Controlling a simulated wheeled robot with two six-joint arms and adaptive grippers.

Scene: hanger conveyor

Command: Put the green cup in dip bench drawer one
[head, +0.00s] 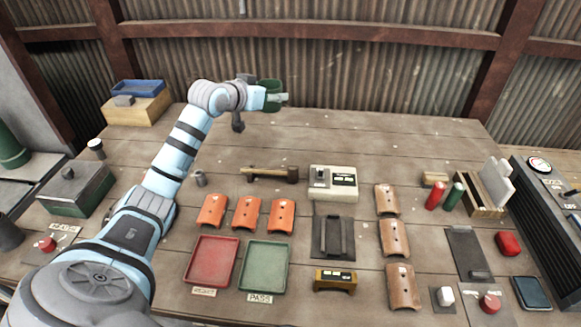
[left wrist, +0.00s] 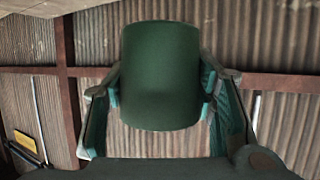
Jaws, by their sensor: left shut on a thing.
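The green cup (head: 270,86) is in my left gripper (head: 277,98), above the far side of the wooden table. In the left wrist view the cup (left wrist: 160,72) fills the middle, with a finger of the left gripper (left wrist: 160,92) on each side, shut on it. The wrist hides part of the cup in the head view. My right gripper is not in view. I cannot make out a drawer marked as dip bench drawer one.
The wooden table (head: 360,135) has clear room at its far middle. A red tray (head: 211,262), a green tray (head: 263,267), several curved tiles and a grey-white meter box (head: 333,183) stand nearer. A blue bin (head: 138,88) on a wooden box is far left. A corrugated wall stands behind.

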